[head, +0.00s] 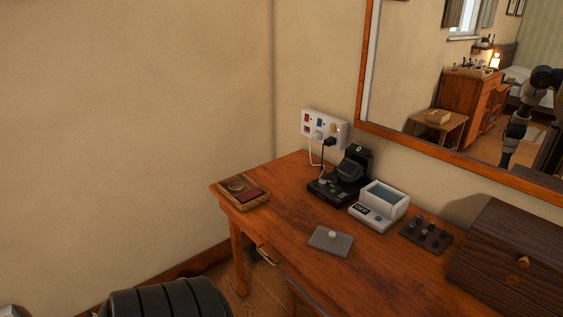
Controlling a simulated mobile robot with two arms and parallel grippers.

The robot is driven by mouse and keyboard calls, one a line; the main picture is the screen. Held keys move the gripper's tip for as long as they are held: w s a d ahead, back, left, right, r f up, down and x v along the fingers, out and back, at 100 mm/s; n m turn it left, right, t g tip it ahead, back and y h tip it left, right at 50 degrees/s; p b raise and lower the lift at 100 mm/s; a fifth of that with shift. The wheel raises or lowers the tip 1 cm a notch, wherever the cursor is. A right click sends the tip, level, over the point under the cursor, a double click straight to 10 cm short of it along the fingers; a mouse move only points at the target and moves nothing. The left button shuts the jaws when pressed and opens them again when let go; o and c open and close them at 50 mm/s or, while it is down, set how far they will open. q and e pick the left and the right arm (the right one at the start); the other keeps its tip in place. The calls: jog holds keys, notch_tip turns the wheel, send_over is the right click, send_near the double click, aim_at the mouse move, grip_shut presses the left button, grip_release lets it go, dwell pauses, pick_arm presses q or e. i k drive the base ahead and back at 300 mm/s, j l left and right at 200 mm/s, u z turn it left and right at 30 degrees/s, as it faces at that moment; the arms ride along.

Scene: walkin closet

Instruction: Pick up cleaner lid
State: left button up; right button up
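Neither of my grippers shows directly in the view. Dark arm parts of mine show as a reflection in the mirror at the right.
A black watch stand (345,178), a wooden tray (241,194), a dark rack of small items (426,234) and a brown wooden box (510,258) stand around the table. A mirror (455,85) hangs behind. A black ribbed object (165,300) is at bottom left.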

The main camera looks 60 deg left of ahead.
aim_at(335, 242)
jog(key=u, duration=0.45)
jog(key=k+j+u, duration=0.1)
jog(key=u, duration=0.35)
jog(key=j+u, duration=0.2)
jog(key=u, duration=0.2)
